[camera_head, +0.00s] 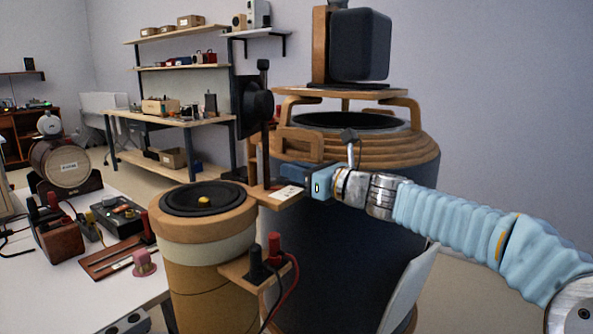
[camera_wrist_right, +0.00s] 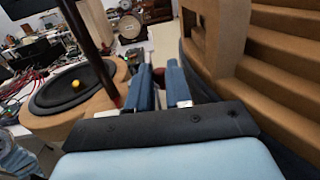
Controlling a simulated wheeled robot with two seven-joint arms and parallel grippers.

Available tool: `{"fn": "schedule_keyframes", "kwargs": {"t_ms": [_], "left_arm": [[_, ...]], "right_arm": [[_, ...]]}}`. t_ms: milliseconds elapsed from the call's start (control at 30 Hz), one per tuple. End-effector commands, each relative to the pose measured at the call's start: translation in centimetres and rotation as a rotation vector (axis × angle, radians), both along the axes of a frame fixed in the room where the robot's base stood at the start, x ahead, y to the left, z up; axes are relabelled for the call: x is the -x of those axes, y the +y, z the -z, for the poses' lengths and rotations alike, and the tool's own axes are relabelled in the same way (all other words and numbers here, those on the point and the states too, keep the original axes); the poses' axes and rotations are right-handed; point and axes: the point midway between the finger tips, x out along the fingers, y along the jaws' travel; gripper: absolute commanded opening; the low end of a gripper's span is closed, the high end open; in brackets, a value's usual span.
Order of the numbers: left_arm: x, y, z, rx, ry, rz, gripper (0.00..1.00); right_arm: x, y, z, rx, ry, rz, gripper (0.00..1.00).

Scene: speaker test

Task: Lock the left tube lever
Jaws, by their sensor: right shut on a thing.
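The left tube (camera_head: 207,255) is a tan cylinder with a pale band. A black speaker cone with a yellow centre (camera_head: 204,200) lies in its top. A wooden block with a white label (camera_head: 272,197) and a dark upright post (camera_head: 264,140) stand at its right rim. My right gripper (camera_head: 303,181) is beside this block, between the tube and the large dark drum. In the wrist view its blue fingers (camera_wrist_right: 162,84) are shut on a small dark red piece (camera_wrist_right: 158,76), mostly hidden. I cannot tell whether this piece is the lever. My left gripper is out of view.
The large dark drum (camera_head: 325,240) with wooden rings stands close behind my right gripper. A bracket with red and black plugs (camera_head: 273,243) and cables juts from the tube's front. A white table (camera_head: 85,290) at left holds several devices. Shelves (camera_head: 180,66) are far back.

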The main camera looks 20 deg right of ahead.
Motion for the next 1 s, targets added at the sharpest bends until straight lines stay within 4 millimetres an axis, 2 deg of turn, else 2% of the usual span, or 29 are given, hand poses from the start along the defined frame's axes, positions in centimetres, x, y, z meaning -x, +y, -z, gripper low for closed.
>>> {"fn": "schedule_keyframes", "kwargs": {"t_ms": [33,67,200,233,767,867,1000], "left_arm": [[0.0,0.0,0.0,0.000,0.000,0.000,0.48],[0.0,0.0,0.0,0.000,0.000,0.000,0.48],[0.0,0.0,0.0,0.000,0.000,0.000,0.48],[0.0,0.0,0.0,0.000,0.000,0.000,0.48],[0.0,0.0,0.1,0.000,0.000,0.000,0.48],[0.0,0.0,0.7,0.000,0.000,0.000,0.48],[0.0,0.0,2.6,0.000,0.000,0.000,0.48]], "right_arm": [[0.0,0.0,0.1,0.000,0.001,0.000,0.00],[0.0,0.0,0.1,0.000,0.002,0.000,0.21],[0.0,0.0,0.1,0.001,0.001,0.000,0.42],[0.0,0.0,0.1,0.001,0.001,0.000,0.45],[0.0,-0.1,-0.1,0.000,-0.002,0.008,0.45],[0.2,-0.1,0.1,0.001,-0.003,0.034,0.45],[0.7,0.1,0.5,0.001,-0.005,0.129,0.45]]}}
